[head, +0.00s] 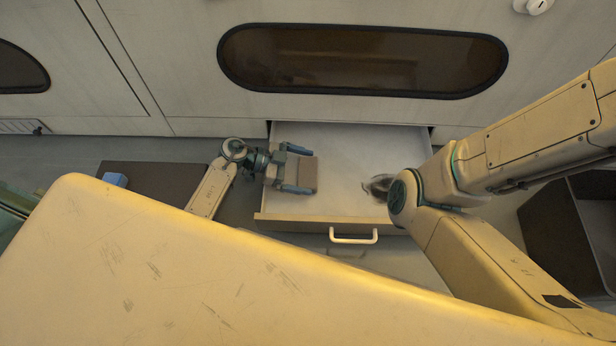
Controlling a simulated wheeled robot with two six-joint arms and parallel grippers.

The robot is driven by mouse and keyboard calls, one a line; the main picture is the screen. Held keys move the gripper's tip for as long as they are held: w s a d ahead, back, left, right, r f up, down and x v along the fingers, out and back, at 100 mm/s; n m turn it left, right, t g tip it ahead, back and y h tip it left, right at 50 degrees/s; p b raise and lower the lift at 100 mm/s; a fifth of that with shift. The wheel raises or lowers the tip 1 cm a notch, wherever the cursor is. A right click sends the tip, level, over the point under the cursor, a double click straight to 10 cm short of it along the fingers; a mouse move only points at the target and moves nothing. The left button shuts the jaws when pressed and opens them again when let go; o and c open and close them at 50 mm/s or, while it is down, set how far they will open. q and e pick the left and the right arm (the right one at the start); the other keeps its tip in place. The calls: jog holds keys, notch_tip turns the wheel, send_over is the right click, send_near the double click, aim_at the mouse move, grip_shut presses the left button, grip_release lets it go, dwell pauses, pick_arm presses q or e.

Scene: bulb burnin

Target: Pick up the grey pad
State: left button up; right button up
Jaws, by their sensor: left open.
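The grey pad (307,174) is a flat, brownish-grey block in the left part of an open drawer (340,145). My left gripper (299,171) reaches in from the left over the drawer. Its two blue-grey fingers are apart, one near the pad's far edge and one near its near edge. Whether they touch the pad cannot be told. The gripper's body hides the pad's left part.
A dark, tangled item (377,186) lies in the drawer's right part, partly hidden by my right arm. The drawer front has a white handle (353,237). A blue block (115,179) sits on a dark brown surface (160,177) at left. A dark open bin (555,225) stands right.

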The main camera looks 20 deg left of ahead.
pick_arm(q)
jog(key=shift+c, duration=0.2)
jog(key=c, duration=0.6)
